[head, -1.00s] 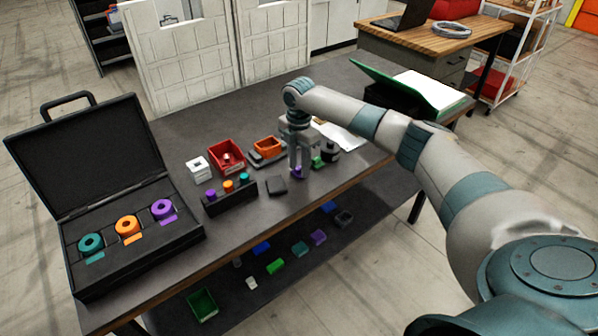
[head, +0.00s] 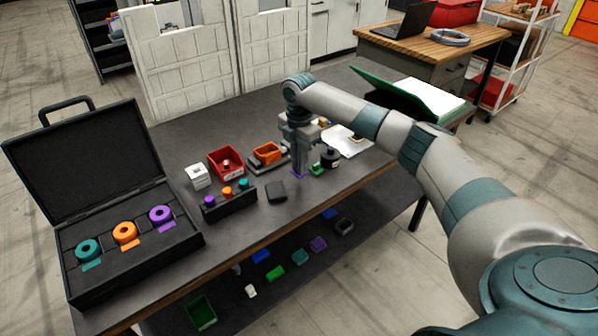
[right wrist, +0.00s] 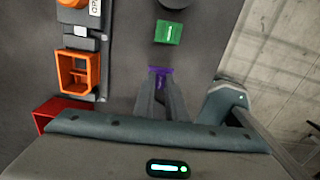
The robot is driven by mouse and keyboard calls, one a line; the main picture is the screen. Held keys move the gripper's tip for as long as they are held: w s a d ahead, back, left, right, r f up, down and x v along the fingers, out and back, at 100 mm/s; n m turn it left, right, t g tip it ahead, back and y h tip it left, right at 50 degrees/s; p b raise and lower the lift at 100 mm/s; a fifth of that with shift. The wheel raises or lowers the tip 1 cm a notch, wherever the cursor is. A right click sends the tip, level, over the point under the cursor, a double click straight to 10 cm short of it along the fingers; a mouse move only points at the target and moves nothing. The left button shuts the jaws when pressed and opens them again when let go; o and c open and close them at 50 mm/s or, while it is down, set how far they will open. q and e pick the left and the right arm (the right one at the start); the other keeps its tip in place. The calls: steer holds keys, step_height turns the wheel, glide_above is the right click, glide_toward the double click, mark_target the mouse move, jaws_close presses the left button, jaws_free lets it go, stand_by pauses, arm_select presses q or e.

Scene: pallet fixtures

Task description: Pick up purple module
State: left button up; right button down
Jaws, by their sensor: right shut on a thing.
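The purple module (right wrist: 160,77) is between the fingertips of my right gripper (right wrist: 159,84) in the right wrist view. In the head view, the purple module (head: 299,174) shows as a small patch at the tips of my right gripper (head: 299,170), low over the dark table. The gripper points down and is shut on the module. The fingers hide part of it, and I cannot tell whether it touches the tabletop. My left gripper is not in view.
A green block (head: 317,168) sits just right of the gripper, with a black round object (head: 330,157) behind it. A dark square piece (head: 276,191) and a black holder (head: 229,204) are to the left. An open black case (head: 187,238) stands at the table's left end.

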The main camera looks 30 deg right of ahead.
steer(key=shift+d+r+b, duration=0.1)
steer(key=shift+r+b, duration=0.25)
steer(key=shift+r, duration=0.35)
steer(key=s+d+r+b, duration=0.3)
steer(key=s+d+r, duration=0.2)
steer(key=d, duration=0.5)
step_height(320, 180, up, 2)
